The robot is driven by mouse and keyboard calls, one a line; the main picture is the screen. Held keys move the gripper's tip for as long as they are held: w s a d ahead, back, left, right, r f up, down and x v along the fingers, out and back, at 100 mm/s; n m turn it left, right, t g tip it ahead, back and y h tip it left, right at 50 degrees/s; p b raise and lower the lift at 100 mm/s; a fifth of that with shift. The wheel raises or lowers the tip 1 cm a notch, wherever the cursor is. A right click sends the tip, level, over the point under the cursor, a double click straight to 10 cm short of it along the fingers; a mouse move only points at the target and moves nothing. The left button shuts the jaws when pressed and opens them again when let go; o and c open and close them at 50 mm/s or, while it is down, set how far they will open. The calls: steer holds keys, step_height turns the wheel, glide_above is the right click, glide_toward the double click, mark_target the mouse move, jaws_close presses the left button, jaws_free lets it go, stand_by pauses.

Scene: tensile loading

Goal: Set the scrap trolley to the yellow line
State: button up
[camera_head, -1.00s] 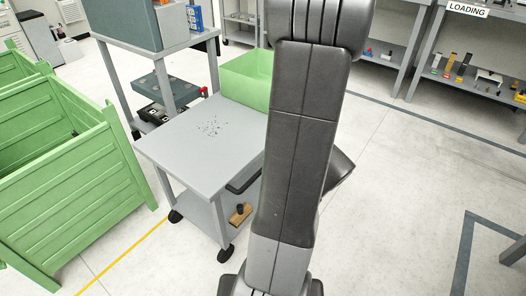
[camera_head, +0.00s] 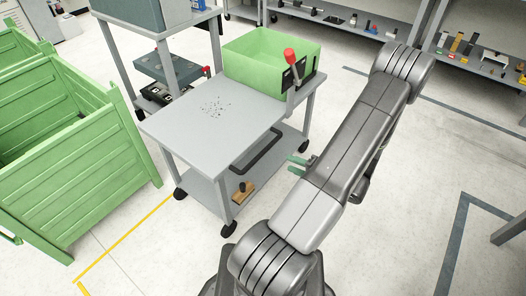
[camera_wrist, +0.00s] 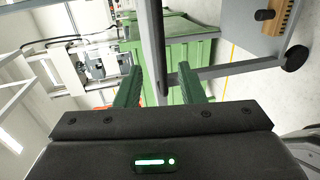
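The trolley (camera_head: 190,145) is a grey table on black castors, with a lower shelf and a black bar handle (camera_head: 262,151) on its right side. A yellow line (camera_head: 125,238) runs on the floor at the lower left, with the trolley's near-left castor close to its far end. My gripper (camera_head: 297,167) has green fingers just right of the handle. In the wrist view my gripper (camera_wrist: 160,80) is open, its fingers apart. A dark bar (camera_wrist: 160,55), apparently the handle, appears between them. I cannot tell whether it touches them.
A green box (camera_head: 260,65) and a red-topped lever (camera_head: 290,58) stand at the trolley's back. A wooden-based item (camera_head: 243,192) sits on its lower shelf. Green crates (camera_head: 80,160) stand at left, a grey stand (camera_head: 125,60) behind.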

mark_target(263, 151)
steer(key=b+x, duration=0.2)
steer(key=x, duration=1.1)
steer(key=shift+w+a, duration=0.15)
steer(key=shift+a, duration=0.1)
jaws_close()
